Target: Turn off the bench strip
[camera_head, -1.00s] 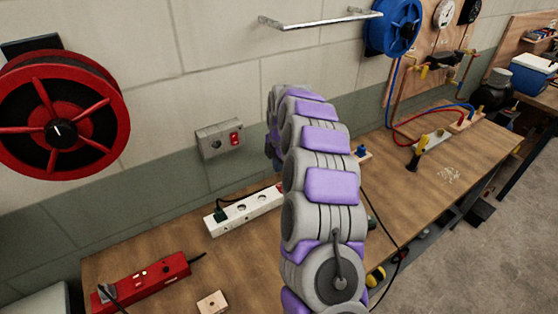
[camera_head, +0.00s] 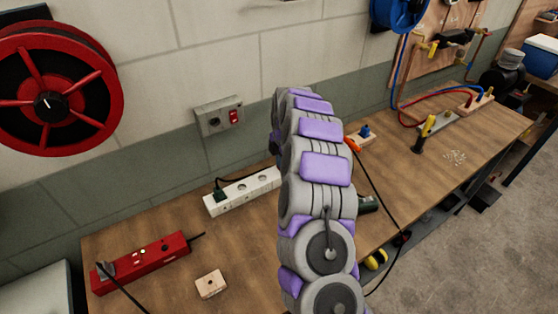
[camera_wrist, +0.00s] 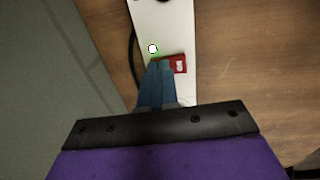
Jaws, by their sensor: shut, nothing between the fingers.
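The white bench strip (camera_head: 232,197) lies on the bench against the wall in the head view, with a dark green plug (camera_head: 219,195) at its left end. My arm hides its right end. In the wrist view the strip (camera_wrist: 150,15) runs down from the top edge, with a red switch (camera_wrist: 179,64) and a small round white spot beside it. My gripper (camera_wrist: 160,66) is shut and empty. Its blue fingertips overlap the strip just left of the red switch; I cannot tell whether they touch it. The gripper is hidden in the head view.
A red power strip (camera_head: 150,262) and a small wooden block (camera_head: 211,284) lie at the front left of the bench. A grey wall box (camera_head: 219,117) with a red switch is above the strip. A black cable hangs right of my arm. Bare bench (camera_head: 390,185) lies to the right.

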